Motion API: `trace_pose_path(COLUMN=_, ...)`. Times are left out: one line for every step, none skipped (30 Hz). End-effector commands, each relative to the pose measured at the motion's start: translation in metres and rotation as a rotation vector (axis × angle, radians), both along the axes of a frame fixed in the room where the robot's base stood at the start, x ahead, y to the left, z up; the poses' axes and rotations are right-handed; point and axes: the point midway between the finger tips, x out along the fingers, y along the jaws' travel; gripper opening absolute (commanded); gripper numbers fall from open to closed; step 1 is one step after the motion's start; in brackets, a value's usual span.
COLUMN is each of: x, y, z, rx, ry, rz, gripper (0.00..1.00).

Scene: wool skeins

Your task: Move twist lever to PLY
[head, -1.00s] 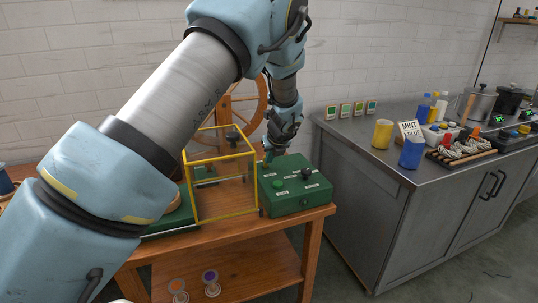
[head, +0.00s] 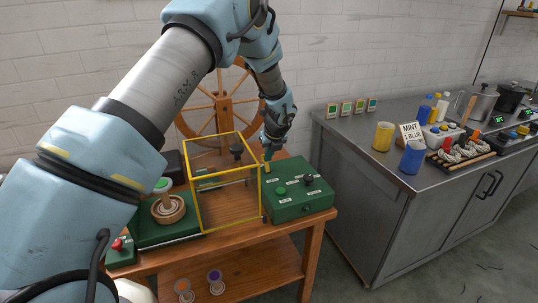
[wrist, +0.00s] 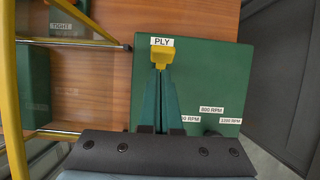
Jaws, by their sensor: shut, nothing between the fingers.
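The green control box (head: 302,207) sits on the right end of the wooden table. The wrist view shows its white PLY label (wrist: 162,41) with the yellow lever tip (wrist: 161,55) right below it in the picture. My gripper (wrist: 160,73) is shut, with its narrow teal fingers together and nothing between them. The fingertips are right at the near side of the lever tip; I cannot tell whether they touch it. In the head view my gripper (head: 267,160) points down at the box's back left corner. The lever's base is hidden by the fingers.
A yellow-edged frame (head: 198,205) stands directly left of the box. The box top also carries a green button (head: 281,190) and a black knob (head: 308,180) near the RPM labels. A wooden wheel (head: 232,97) stands behind. A steel counter (head: 385,160) is at the right.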

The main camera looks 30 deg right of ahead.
Motion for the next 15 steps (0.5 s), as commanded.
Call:
trace_pose_path(x=0.000, y=0.000, z=0.000, rx=0.000, ry=0.000, rz=0.000, gripper=0.00)
trace_pose_path(x=0.000, y=0.000, z=0.000, rx=0.000, ry=0.000, rz=0.000, gripper=0.00)
trace_pose_path(x=0.000, y=0.000, z=0.000, rx=0.000, ry=0.000, rz=0.000, gripper=0.00)
trace_pose_path(x=0.000, y=0.000, z=0.000, rx=0.000, ry=0.000, rz=0.000, gripper=0.00)
trace_pose_path(x=0.000, y=0.000, z=0.001, rx=0.000, ry=-0.001, rz=0.000, gripper=0.00)
trace_pose_path(x=0.000, y=0.000, z=0.002, rx=0.000, ry=-0.001, rz=0.000, gripper=0.00)
trace_pose_path(x=0.000, y=0.000, z=0.003, rx=0.000, ry=-0.001, rz=0.000, gripper=0.00)
trace_pose_path(x=0.000, y=0.000, z=0.004, rx=0.000, ry=-0.001, rz=0.000, gripper=0.00)
trace_pose_path(x=0.000, y=0.000, z=0.006, rx=0.000, ry=-0.001, rz=0.000, gripper=0.00)
trace_pose_path(x=0.000, y=0.000, z=0.007, rx=-0.001, ry=-0.001, rz=0.001, gripper=0.00)
trace_pose_path(x=0.000, y=0.000, z=0.009, rx=-0.001, ry=-0.001, rz=0.001, gripper=0.00)
trace_pose_path(x=0.000, y=0.000, z=0.011, rx=-0.001, ry=-0.001, rz=0.001, gripper=0.00)
trace_pose_path(x=0.000, y=0.000, z=0.013, rx=-0.001, ry=-0.001, rz=0.001, gripper=0.00)
trace_pose_path(x=0.000, y=0.000, z=0.014, rx=0.000, ry=0.000, rz=0.001, gripper=0.00)
trace_pose_path(x=0.000, y=0.000, z=0.015, rx=0.000, ry=0.000, rz=0.001, gripper=0.00)
